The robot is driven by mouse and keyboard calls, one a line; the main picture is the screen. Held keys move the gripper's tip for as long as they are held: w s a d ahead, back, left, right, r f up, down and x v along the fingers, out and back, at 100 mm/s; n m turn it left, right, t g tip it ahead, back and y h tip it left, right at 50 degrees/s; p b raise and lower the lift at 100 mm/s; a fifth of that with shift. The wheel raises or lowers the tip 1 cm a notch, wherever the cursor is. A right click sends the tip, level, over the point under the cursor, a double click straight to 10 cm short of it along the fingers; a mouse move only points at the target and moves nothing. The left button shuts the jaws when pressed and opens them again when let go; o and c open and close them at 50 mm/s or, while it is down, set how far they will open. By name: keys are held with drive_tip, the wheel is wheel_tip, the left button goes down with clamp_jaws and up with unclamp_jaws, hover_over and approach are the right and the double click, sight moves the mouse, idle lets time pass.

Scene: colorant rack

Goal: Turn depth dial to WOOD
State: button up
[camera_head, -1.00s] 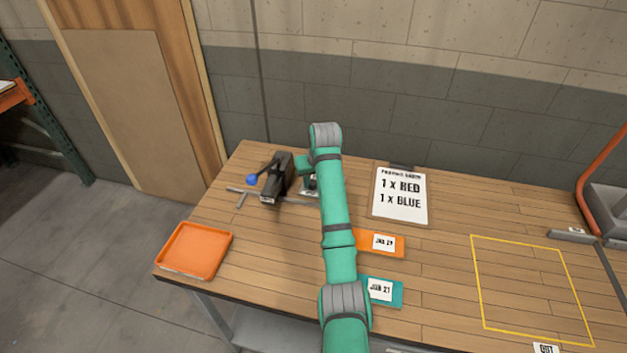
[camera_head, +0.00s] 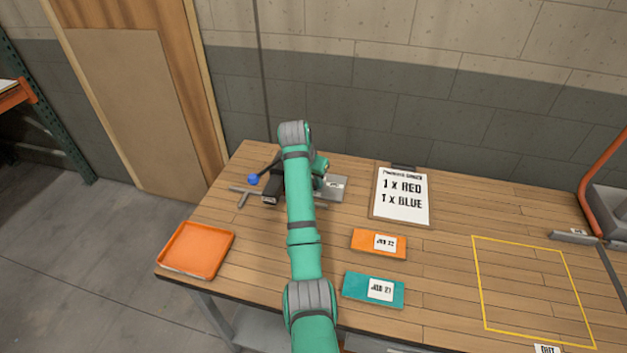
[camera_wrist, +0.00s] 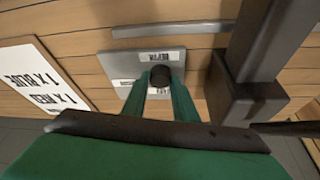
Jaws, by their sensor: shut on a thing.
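The depth dial is a dark round knob (camera_wrist: 160,76) on a grey plate (camera_wrist: 118,64) with small white labels, one above the knob and one partly covered below it. My gripper (camera_wrist: 160,84) is shut on the knob, its two green fingers on either side of it. The label lettering is too small and upside down to read surely. In the head view the plate (camera_head: 334,190) lies at the back left of the bench, and my arm hides the knob and fingertips.
A dark press with a blue-knobbed lever (camera_head: 252,179) stands just left of my arm. A clipboard (camera_head: 400,214) lies to the right. An orange block (camera_head: 363,242), a teal block (camera_head: 354,287) and an orange tray (camera_head: 196,249) lie nearer. The yellow outlined area (camera_head: 530,290) is clear.

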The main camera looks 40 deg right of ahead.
drive_tip(key=shift+m, duration=0.3)
drive_tip(key=o, duration=1)
drive_tip(key=v, duration=1.1)
drive_tip(key=shift+w, duration=0.1)
drive_tip(key=shift+f, duration=0.1)
